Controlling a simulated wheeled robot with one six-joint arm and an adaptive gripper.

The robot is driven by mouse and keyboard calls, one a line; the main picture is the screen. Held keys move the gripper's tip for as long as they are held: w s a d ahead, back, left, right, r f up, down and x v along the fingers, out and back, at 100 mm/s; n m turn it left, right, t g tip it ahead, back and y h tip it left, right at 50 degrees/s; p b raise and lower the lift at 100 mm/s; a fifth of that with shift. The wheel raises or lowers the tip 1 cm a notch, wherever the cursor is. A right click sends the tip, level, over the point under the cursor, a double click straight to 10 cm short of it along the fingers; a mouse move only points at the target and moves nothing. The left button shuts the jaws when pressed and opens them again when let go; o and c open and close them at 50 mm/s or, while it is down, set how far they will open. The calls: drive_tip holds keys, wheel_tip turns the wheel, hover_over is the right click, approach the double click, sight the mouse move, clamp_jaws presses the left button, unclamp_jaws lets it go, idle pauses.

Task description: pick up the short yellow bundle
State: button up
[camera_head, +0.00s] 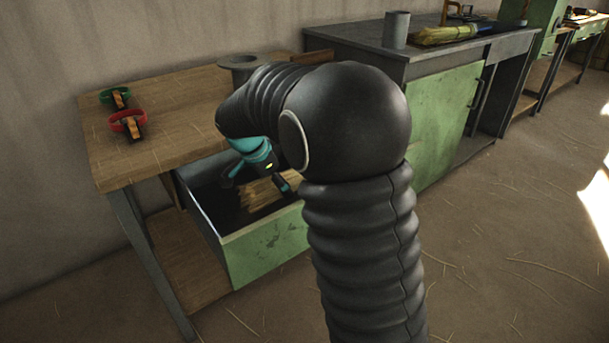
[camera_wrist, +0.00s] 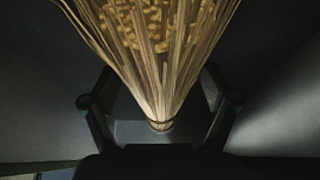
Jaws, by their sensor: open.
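The short yellow bundle (camera_head: 262,194) of straw lies in the open drawer (camera_head: 262,247) under the wooden table. My gripper (camera_head: 255,180) reaches down into the drawer above it, partly hidden by my arm. In the wrist view the bundle (camera_wrist: 158,50) fans out away from the gripper and narrows to a tied end near the palm. My gripper (camera_wrist: 160,85) is open, with one finger on each side of the narrow end. I see gaps between the fingers and the straw there.
The drawer's green front and dark side walls enclose my gripper. On the wooden tabletop (camera_head: 165,150) lie a green ring clamp (camera_head: 115,96) and a red one (camera_head: 128,122). A grey workbench (camera_head: 420,45) at right holds a grey cup (camera_head: 396,30) and another straw bundle (camera_head: 445,35).

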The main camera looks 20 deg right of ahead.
drive_tip(key=c, duration=1.3)
